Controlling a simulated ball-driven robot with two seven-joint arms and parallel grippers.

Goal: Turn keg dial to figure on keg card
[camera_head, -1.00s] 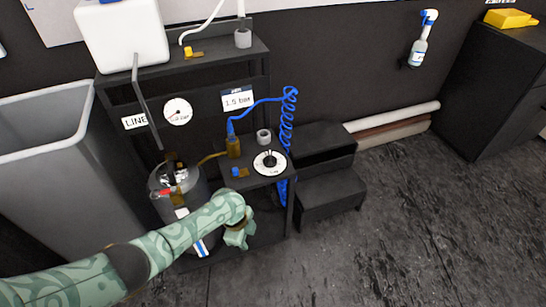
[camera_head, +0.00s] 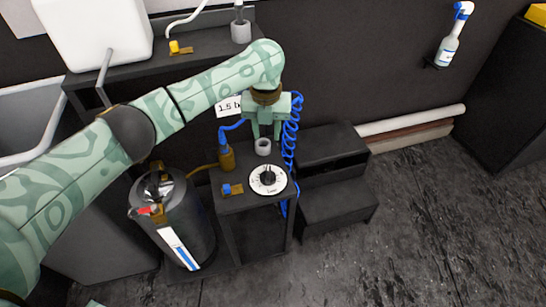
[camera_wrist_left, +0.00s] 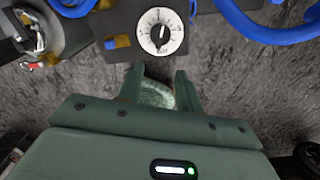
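The keg dial (camera_head: 268,179) is a white disc with a black knob on top of a small dark stand. It also shows in the left wrist view (camera_wrist_left: 160,31), its knob pointing roughly toward the picture's top. The keg card (camera_head: 228,106) is white and partly hidden behind my left gripper; its visible text seems to read "1.5 b". The dark keg (camera_head: 190,222) stands left of the dial. My left gripper (camera_head: 266,134) points down, open and empty, above and behind the dial and apart from it. My right gripper is not in view.
A brass fitting with a blue hose (camera_head: 226,158) and a blue-handled valve (camera_head: 231,189) sit left of the dial. A coiled blue hose (camera_head: 291,130) hangs on the right, beside black steps (camera_head: 335,200).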

